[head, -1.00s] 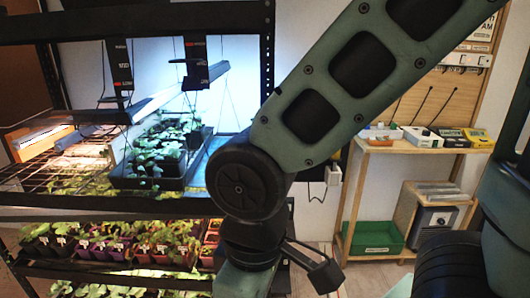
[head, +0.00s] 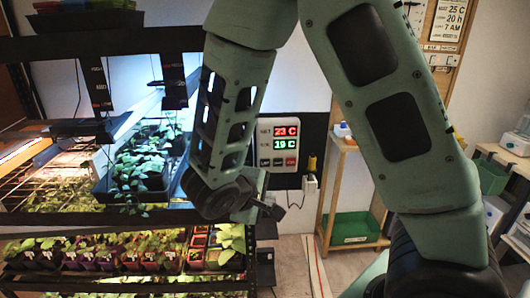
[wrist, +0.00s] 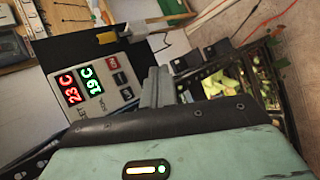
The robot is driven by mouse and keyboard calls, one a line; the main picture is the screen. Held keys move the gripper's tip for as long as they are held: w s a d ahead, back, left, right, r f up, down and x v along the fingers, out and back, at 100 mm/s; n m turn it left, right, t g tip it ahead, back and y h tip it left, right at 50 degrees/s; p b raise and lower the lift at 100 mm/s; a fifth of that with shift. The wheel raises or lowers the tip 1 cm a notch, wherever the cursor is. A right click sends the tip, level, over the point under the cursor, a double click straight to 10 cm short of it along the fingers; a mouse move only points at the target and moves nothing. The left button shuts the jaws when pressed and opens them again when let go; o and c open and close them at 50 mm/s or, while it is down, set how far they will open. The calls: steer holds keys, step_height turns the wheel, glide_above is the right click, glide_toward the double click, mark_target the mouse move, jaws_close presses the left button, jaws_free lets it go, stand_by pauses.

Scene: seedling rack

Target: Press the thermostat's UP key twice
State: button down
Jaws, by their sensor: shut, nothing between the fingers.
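The thermostat (head: 278,134) is a pale box on a dark wall panel, right of the rack. Its display reads 23 C in red above 19 C in green. Below is a row of three keys, two dark and a red one (head: 291,162) at the right; I cannot read their labels surely. In the wrist view the thermostat (wrist: 100,100) appears turned on its side, left of my fingers, with the red key (wrist: 111,61) uppermost. My gripper (head: 277,211) is shut and empty, below the thermostat and apart from it; its fingers also show in the wrist view (wrist: 157,80).
The seedling rack (head: 100,219) with several plants stands at left. A socket with a yellow plug (head: 311,165) and cable is right of the thermostat. A wooden shelf (head: 335,190) with a green bin (head: 355,228) stands farther right.

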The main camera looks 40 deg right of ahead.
mark_target(265, 163)
steer(key=shift+w+d+r+t+h, duration=0.2)
steer(key=shift+w+d+t, duration=0.15)
steer(key=shift+w, duration=0.3)
steer(key=shift+w+d+r+t+h, duration=0.2)
steer(key=shift+w+d+t, duration=0.15)
steer(key=shift+w, duration=0.25)
steer(key=w+d+p, duration=0.2)
steer(key=w+d, duration=0.2)
steer(key=w, duration=0.3)
steer(key=shift+w+d, duration=0.15)
steer(key=shift+d, duration=0.25)
steer(key=shift+w+f, duration=0.1)
stand_by(1.1)
steer(key=shift+w+d+b, duration=0.25)
steer(key=shift+b, duration=0.1)
